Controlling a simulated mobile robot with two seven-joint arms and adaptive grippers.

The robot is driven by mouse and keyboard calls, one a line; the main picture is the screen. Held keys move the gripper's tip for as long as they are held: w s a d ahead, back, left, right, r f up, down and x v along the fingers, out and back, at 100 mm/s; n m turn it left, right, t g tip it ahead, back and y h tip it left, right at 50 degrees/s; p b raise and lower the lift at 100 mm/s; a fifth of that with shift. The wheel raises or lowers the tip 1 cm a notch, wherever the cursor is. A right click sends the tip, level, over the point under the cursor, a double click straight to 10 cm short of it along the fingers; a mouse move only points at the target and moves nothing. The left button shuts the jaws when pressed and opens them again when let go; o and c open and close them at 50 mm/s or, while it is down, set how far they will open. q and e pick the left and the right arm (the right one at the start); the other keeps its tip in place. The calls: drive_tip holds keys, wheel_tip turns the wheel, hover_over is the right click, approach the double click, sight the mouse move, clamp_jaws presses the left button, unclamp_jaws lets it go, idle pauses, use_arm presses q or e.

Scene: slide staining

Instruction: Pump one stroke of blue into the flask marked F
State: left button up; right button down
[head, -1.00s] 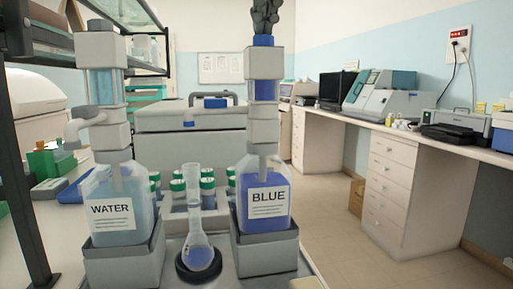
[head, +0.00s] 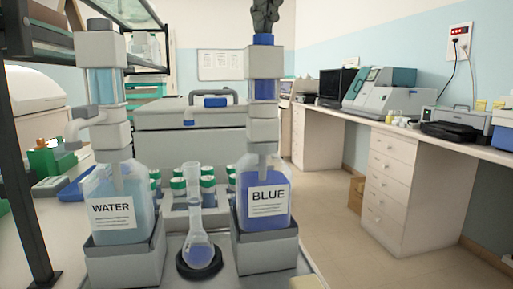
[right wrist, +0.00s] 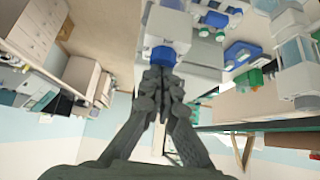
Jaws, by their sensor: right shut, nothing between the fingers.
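The bottle labelled BLUE (head: 264,215) stands upright in a grey holder, with a tall grey pump on top. The pump's blue cap (head: 263,39) is at the top. My right gripper (head: 265,27) is shut and empty, its fingertips right at the cap from above. The right wrist view shows the closed fingertips (right wrist: 158,72) at the blue cap (right wrist: 160,55). A glass flask (head: 199,248) with some bluish liquid stands on a black ring in front, between the two bottles. I cannot read a letter on it. My left gripper is not in view.
The bottle labelled WATER (head: 112,210) with its own pump stands to the left in a grey holder (head: 125,262). Several green-capped jars (head: 207,187) stand behind the flask. A dark shelf frame (head: 25,150) rises at the left.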

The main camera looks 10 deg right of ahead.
drive_tip(key=shift+r+p, duration=0.85)
drive_tip(key=shift+r, duration=0.75)
drive_tip(key=shift+r, duration=2.55)
